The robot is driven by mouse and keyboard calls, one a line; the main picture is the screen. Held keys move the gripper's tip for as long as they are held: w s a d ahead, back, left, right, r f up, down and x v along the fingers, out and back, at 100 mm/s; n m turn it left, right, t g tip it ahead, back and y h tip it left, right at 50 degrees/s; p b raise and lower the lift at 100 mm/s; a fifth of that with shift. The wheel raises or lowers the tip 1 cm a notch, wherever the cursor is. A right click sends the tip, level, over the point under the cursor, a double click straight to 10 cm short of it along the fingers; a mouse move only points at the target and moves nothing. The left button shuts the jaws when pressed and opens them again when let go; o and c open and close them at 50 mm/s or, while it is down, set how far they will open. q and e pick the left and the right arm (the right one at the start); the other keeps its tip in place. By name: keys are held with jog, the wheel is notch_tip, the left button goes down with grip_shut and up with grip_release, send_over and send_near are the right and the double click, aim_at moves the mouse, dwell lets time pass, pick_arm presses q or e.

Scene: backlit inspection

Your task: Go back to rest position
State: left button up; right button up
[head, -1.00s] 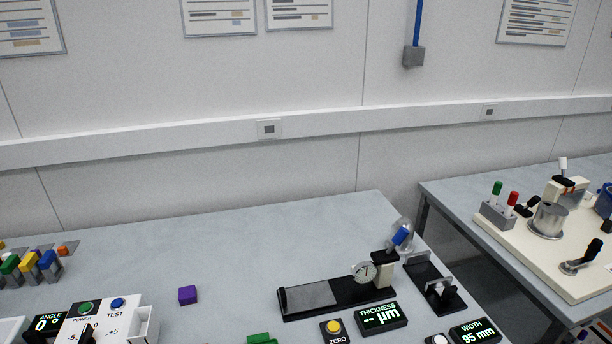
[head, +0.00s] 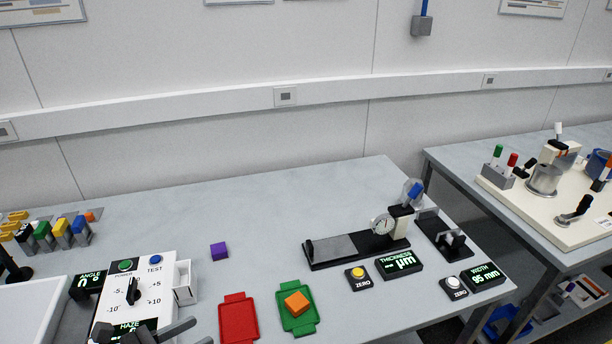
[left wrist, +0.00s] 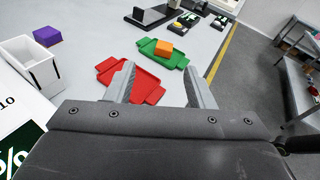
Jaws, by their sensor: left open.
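My left gripper (left wrist: 160,85) is open and empty in the left wrist view, its two grey fingers spread apart above the red tray (left wrist: 146,84) and the table's front side. In the head view my left gripper (head: 172,332) shows at the bottom edge, in front of the white control panel and left of the red tray (head: 239,320). An orange block (head: 296,303) rests in the green tray (head: 284,323); it also shows in the left wrist view (left wrist: 163,48). My right gripper is not in view.
A purple cube (head: 219,251) stands on the table behind the trays. A thickness gauge (head: 383,228), displays and ZERO buttons stand at the right. A white control panel (head: 143,272) is at the left. A gap separates the right-hand table (head: 470,193).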

pick_arm(q)
jog(key=w+a+r+n+t+y, duration=0.1)
jog(key=a+r+n+t+y, duration=0.7)
jog(key=n, duration=0.8)
jog(key=s+a+f+n+g+y, duration=0.25)
jog(key=a+n+y, duration=0.25)
jog(key=n, duration=0.5)
jog(key=s+a+f+n+g+y, duration=0.1)
jog(key=s+a+f+n+y, duration=0.25)
jog(key=n, duration=0.55)
jog(key=s+d+f+n+g+h, duration=0.2)
jog(key=s+d+f+n+g, duration=0.1)
jog(key=s+f+n+g, duration=0.3)
jog(key=s+d+f+n+g+h, duration=0.2)
jog(key=s+d+f+n+g, duration=0.15)
jog(key=s+f+g, duration=0.35)
jog(key=s+d+f+x, duration=0.1)
jog(key=s+x, duration=0.2)
jog(key=x, duration=1)
jog(key=s+d+x, duration=0.1)
jog(key=s+x, duration=0.1)
jog(key=x, duration=1)
jog(key=s+f+g, duration=0.1)
jog(key=s+f, duration=1.4)
jog(key=shift+d, duration=0.45)
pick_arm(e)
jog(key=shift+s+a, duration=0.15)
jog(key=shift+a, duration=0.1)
